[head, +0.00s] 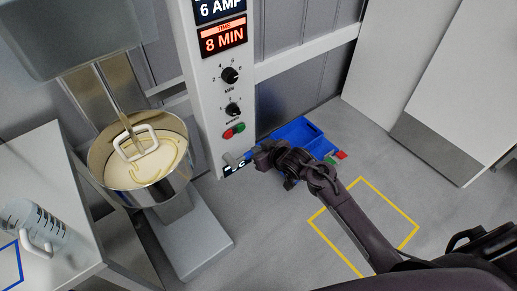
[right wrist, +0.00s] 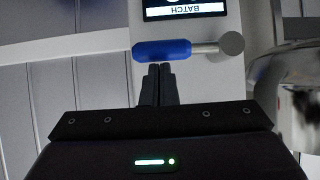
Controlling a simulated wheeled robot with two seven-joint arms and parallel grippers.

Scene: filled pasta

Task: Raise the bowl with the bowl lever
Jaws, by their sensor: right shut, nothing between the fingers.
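The metal bowl (head: 172,187) holds pale dough and sits under the mixer head at left in the head view. A pale tool (head: 135,143) reaches into it. The bowl lever shows in the right wrist view as a blue grip (right wrist: 161,50) on a metal rod, joined to a round hub (right wrist: 231,43). Its metal part (head: 234,158) also shows low on the white control column in the head view. My right gripper (head: 262,158) is beside the lever. Its fingers (right wrist: 158,70) are shut and empty, at the grip's edge; I cannot tell whether they touch. My left gripper is out of view.
The control column (head: 209,120) carries displays, knobs and red and green buttons (head: 234,132). A clear jug (head: 30,225) stands on the left counter. A yellow outline (head: 405,237) marks open grey surface at right.

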